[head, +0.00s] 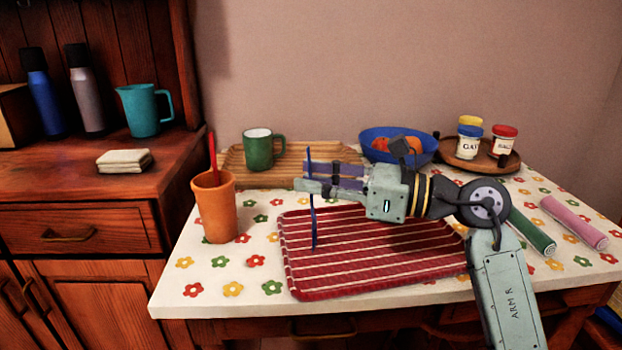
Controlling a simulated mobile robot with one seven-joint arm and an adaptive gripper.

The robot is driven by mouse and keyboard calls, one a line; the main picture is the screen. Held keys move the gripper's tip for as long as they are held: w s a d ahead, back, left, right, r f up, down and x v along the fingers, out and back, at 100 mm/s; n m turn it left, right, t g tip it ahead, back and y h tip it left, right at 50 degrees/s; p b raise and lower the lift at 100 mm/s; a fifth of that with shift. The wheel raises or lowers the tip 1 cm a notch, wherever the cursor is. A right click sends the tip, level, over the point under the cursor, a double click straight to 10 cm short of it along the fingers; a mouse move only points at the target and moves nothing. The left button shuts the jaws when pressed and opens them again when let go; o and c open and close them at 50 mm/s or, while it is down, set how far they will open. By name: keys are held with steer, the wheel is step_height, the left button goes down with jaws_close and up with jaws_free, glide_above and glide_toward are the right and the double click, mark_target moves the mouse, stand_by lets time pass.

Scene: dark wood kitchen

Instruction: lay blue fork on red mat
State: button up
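The blue fork (313,225) hangs upright at the fingertips of my gripper (312,180), which is shut on it. My gripper reaches in from the right, pointing left. The red mat (345,278) has white stripes and lies at the front middle of the table. The fork's lower end shows over the left part of the mat; I cannot tell whether it touches. My arm hides part of the mat's back right. The fork's upper end rises above my fingers, in front of the wooden tray.
An orange cup (216,222) with a red utensil stands left of the mat. A green mug (259,151) stands on a wooden tray (238,178) behind. A blue bowl (371,148), jars (504,140) and rolled cloths (574,222) are at right. The table's front left is clear.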

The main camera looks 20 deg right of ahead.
steer(key=b+v, duration=0.1)
steer(key=v, duration=1)
